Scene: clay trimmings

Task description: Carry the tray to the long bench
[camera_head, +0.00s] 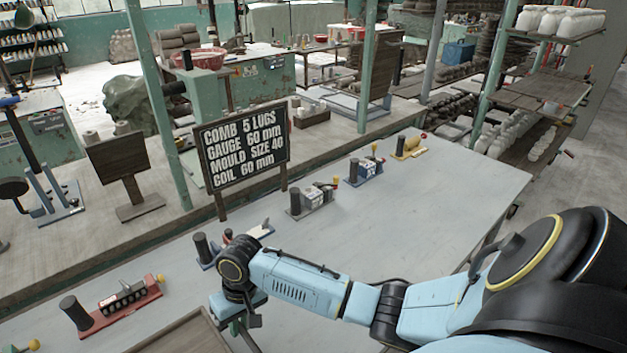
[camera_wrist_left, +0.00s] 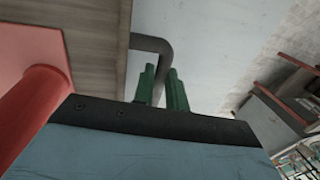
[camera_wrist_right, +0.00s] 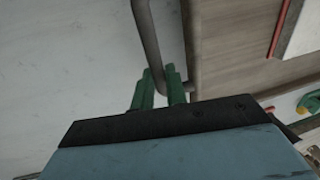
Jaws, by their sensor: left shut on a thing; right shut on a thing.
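The tray (camera_head: 185,335) is a brown wooden board, cut off at the bottom of the head view. My right gripper (camera_head: 236,328) is at its right side. In the right wrist view, its green fingers (camera_wrist_right: 158,88) are shut on the tray's dark bar handle (camera_wrist_right: 145,30). In the left wrist view, the green fingers of my left gripper (camera_wrist_left: 163,88) are shut on another bent handle (camera_wrist_left: 152,43) beside the tray's wood (camera_wrist_left: 95,40). My left arm is out of the head view. A long pale grey bench (camera_head: 430,205) stretches across ahead.
A comb tool on a red base (camera_head: 120,305) stands on the bench. Several similar tools line its far edge, including a yellow one (camera_head: 408,148). A black sign (camera_head: 243,150) stands behind them. The bench's middle and right are clear. A red post (camera_wrist_left: 35,110) shows in the left wrist view.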

